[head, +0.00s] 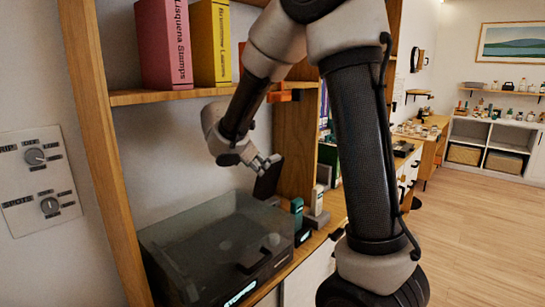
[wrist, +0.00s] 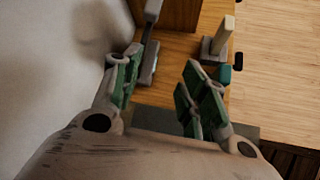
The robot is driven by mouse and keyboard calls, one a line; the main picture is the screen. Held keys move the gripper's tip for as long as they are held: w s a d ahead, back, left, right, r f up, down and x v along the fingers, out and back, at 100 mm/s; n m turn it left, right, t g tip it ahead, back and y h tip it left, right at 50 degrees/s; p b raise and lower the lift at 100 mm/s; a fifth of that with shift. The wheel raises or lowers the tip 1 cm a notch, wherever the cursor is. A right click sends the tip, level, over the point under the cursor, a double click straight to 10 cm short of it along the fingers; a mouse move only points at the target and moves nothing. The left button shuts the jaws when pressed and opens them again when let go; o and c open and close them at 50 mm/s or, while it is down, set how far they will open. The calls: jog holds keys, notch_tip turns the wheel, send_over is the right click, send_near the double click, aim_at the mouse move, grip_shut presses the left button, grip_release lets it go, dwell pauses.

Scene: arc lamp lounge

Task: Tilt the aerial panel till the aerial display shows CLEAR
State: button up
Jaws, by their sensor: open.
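A dark, tilted slab (head: 268,178), which looks like the aerial panel, stands at the back of the wooden counter, just beyond my gripper (head: 264,161). In the wrist view, a narrow grey piece (wrist: 149,62) lies past the left finger; I cannot tell if it is the same thing. My gripper (wrist: 162,90) is open with nothing between its green-padded fingers. A small lit teal screen (head: 303,237) sits below a teal upright device (head: 297,213). I cannot read it or tell whether it is the aerial display.
A clear-lidded box (head: 215,245) with a lit label fills the counter's near part. A pale upright piece on a grey base (wrist: 215,45) stands right of the fingers. Binders (head: 168,45) stand on a shelf above. A wall plate with knobs (head: 38,180) is at left. Floor at right is clear.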

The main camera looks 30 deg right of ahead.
aim_at(273, 157)
jog(key=w+d, duration=0.2)
jog(key=d, duration=0.1)
jog(key=w+d, duration=0.2)
jog(key=d, duration=0.1)
jog(key=w+d, duration=0.2)
jog(key=d, duration=0.1)
jog(key=shift+w, duration=0.25)
jog(key=shift+x, duration=1.1)
jog(key=shift+w+d+f, duration=0.2)
jog(key=shift+d+f, duration=0.05)
jog(key=shift+f, duration=0.05)
grip_shut()
